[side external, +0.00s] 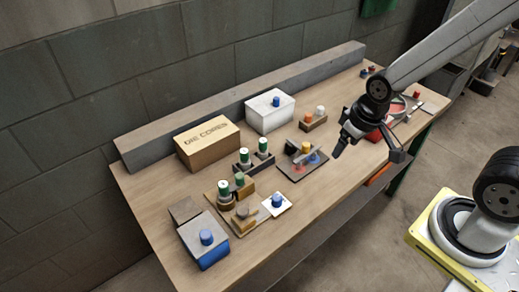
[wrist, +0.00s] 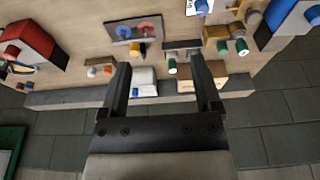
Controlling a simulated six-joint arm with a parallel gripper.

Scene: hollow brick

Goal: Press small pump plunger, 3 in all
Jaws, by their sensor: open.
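Several blue-topped parts could be the small pump plunger; I cannot tell which it is. A small white plate with a blue knob (side external: 277,201) is near the table's front edge. A blue-sided box with a blue knob (side external: 206,237) stands at the near left. A white box (side external: 270,113) with a blue knob stands at the back; it also shows in the wrist view (wrist: 143,80), seen between my fingers. My gripper (side external: 368,150) is open and empty, above the right part of the table, apart from all of these parts. Its spread fingers show in the wrist view (wrist: 160,62).
A cardboard box (side external: 208,146) stands at the back left, before a long grey beam (side external: 240,105). Green-topped cylinders (side external: 263,146) stand in dark and wooden holders. A dark plate (side external: 304,160) holds red and blue parts. The front right of the tabletop is partly clear.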

